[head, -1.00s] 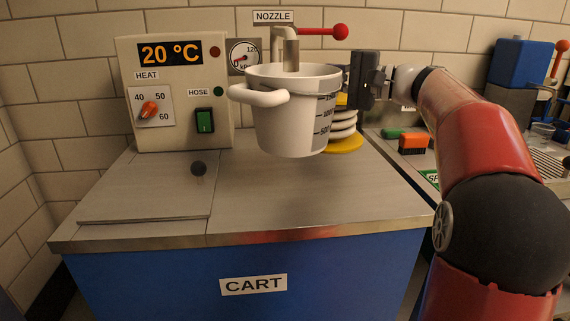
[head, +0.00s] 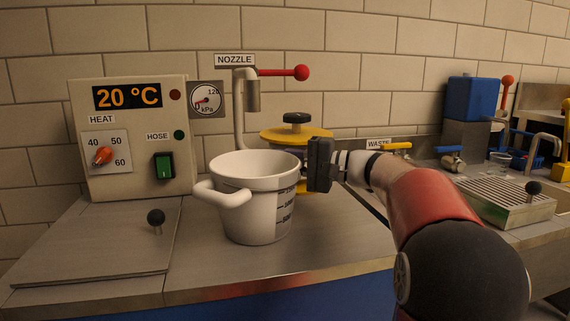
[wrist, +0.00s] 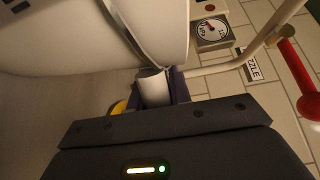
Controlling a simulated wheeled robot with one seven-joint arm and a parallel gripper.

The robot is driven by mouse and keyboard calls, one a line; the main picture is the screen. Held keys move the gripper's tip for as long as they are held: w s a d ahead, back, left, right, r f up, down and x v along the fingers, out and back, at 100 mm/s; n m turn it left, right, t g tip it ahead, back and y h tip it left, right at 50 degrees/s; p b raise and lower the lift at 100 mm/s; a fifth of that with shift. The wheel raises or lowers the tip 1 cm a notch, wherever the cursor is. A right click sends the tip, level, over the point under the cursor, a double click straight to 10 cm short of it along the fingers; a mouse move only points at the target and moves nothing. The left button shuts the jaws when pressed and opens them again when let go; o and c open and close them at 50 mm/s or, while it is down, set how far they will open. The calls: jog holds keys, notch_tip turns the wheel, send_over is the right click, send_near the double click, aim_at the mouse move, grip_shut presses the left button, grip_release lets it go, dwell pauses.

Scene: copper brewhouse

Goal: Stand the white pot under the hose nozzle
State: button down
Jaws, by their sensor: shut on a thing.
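The white pot (head: 258,205) is upright, with a free handle on its left and dark measuring marks on its right side. My gripper (head: 318,165) is shut on the pot's right handle; the wrist view shows the white handle (wrist: 153,88) between the fingers and the pot's wall (wrist: 60,38) at upper left. The hose nozzle (head: 252,95) points down above the pot's open top in the head view, clear of the rim. The pot may stand nearer to me than the nozzle. I cannot tell whether its base touches the cart top (head: 190,265).
A control box (head: 135,130) with a green hose switch (head: 164,166) stands at the left. A knobbed lid panel (head: 100,245) lies at front left. A yellow-topped thing (head: 296,136) is behind the pot. A red-knobbed lever (head: 300,73) sticks out beside the nozzle.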

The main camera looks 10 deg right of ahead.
jog(key=shift+f, duration=0.1)
jog(key=c, duration=1.3)
grip_release()
jog(key=shift+r, duration=0.2)
jog(key=shift+s+d, duration=0.1)
jog(key=shift+d, duration=0.1)
jog(key=v, duration=1.1)
jog(key=shift+s+d+p, duration=0.15)
jog(key=shift+d+p, duration=0.1)
jog(key=shift+p, duration=0.1)
